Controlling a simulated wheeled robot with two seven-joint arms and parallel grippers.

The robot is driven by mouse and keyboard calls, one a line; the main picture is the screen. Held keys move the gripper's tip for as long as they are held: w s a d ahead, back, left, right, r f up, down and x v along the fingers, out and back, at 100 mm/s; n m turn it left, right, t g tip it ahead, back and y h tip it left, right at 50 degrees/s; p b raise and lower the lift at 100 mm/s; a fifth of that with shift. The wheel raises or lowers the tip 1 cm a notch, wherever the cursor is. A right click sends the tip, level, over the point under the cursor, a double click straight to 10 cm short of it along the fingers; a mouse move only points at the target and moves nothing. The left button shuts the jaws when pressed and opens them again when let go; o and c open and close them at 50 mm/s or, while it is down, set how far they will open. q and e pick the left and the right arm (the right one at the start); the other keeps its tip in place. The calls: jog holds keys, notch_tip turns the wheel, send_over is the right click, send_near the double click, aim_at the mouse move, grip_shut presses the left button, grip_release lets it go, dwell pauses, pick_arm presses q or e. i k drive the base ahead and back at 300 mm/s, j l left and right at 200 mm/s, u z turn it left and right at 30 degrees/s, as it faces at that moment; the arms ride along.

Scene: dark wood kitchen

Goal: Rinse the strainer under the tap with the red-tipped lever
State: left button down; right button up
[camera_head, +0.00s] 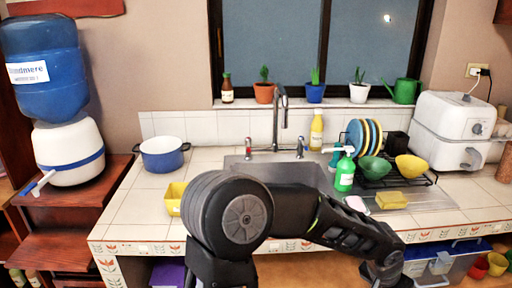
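The metal tap (281,112) rises behind the sink. Its red-tipped lever (248,146) is on the left, and a blue-tipped lever (300,147) is on the right. The sink (312,172) is partly hidden by my arm. I cannot pick out the strainer for certain. A green bowl (374,167) and a yellow bowl (411,167) sit in the dish rack, and I cannot tell whether either has holes. One of my black arms crosses in front of the counter, bending down at the lower right. Neither gripper's fingers show.
A blue pot (163,154) stands on the left counter, with a yellow container (175,198) nearer. The rack (428,178) holds plates. Tiles beside the pot are clear.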

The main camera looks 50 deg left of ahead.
aim_at(248, 140)
jog(key=u, duration=3.05)
